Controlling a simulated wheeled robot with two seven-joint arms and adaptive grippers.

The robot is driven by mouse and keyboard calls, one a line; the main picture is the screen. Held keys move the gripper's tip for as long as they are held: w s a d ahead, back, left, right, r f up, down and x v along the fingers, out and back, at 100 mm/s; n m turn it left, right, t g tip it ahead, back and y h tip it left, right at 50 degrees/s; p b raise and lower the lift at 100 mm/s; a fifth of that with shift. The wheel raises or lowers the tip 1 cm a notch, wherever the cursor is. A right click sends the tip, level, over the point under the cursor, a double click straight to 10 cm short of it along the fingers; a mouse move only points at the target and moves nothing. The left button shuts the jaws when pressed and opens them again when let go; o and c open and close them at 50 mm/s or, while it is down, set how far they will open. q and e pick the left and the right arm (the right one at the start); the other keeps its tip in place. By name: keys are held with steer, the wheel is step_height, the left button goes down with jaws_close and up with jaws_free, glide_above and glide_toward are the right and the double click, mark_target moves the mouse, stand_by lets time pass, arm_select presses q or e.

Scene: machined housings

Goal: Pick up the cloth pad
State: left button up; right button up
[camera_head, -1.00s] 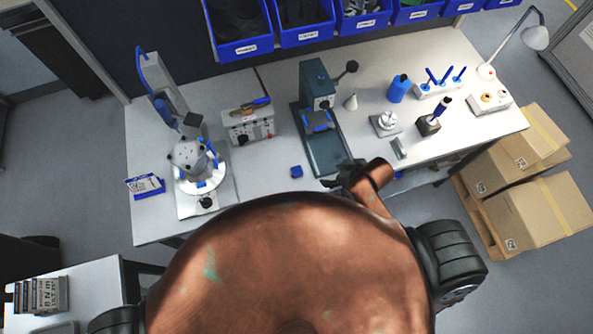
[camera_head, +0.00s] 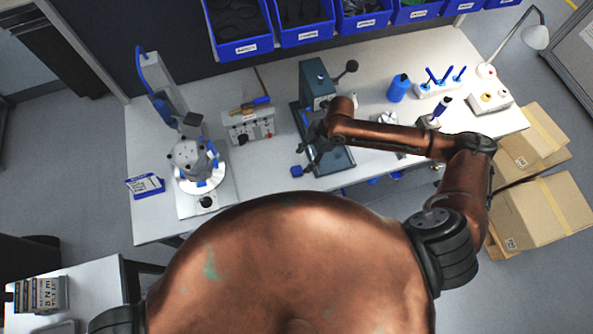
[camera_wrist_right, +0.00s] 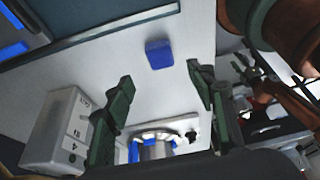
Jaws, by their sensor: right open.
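The cloth pad appears to be the small blue square piece (camera_head: 297,171) lying on the white bench, left of the press base. It also shows in the right wrist view (camera_wrist_right: 159,53), flat and apart from the fingers. My right gripper (camera_head: 307,148) is over the bench near the press, just up and right of the pad. In the wrist view its two dark fingers (camera_wrist_right: 160,76) are spread and empty, with the pad showing between and beyond the tips. What seems to be my left gripper (camera_wrist_right: 247,70) shows small at the right of the wrist view; its jaws are unclear.
The press (camera_head: 316,88) stands close behind my right gripper. A control box (camera_head: 249,126) with a screwdriver is to the left. A round housing on a fixture (camera_head: 190,160) stands farther left. The bench around the pad is clear, with its front edge nearby.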

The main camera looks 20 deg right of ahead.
mark_target(297, 169)
steer(key=p+x, duration=0.1)
steer(key=x, duration=0.6)
steer(key=shift+s+f, duration=0.1)
steer(key=shift+f, duration=0.1)
steer(key=shift+c, duration=0.5)
steer(key=c, duration=1.1)
steer(key=shift+r, duration=0.2)
